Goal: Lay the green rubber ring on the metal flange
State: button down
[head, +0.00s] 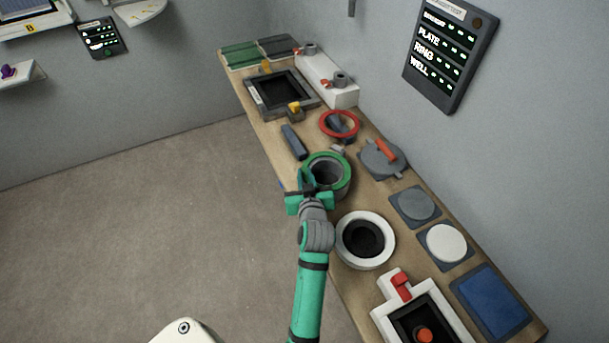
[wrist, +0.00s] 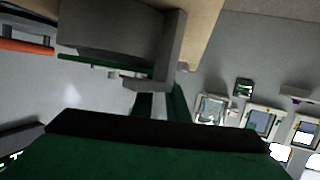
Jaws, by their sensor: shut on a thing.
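The green rubber ring (head: 325,156) is at the middle of the bench in the head view. My gripper (head: 308,182) is shut on its near left edge. The grey metal flange (head: 326,174) shows through the ring's opening, and the ring looks roughly centred over it. In the wrist view the ring (wrist: 90,63) is a thin green strip seen edge-on, along the face of a grey body (wrist: 105,30) that looks like the flange. I cannot tell whether ring and flange touch or a small gap is left. My gripper hides the ring's near left part.
A white round fitting with a dark opening (head: 365,239) is close in front. A grey disc with an orange handle (head: 382,158) is to the right. A red ring (head: 339,124) and a dark block (head: 294,141) lie behind. The floor left of the bench (head: 150,210) is clear.

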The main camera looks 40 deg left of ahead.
jog(key=shift+s+f, duration=0.1)
jog(key=shift+f, duration=0.25)
jog(key=c, duration=1.7)
grip_release()
jog(key=shift+o, duration=0.3)
jog(key=shift+d+f, duration=0.1)
jog(key=shift+d, duration=0.3)
jog(key=r+v, duration=0.1)
jog(key=v, duration=0.9)
jog(key=shift+s+a, duration=0.2)
jog(key=shift+s, duration=0.15)
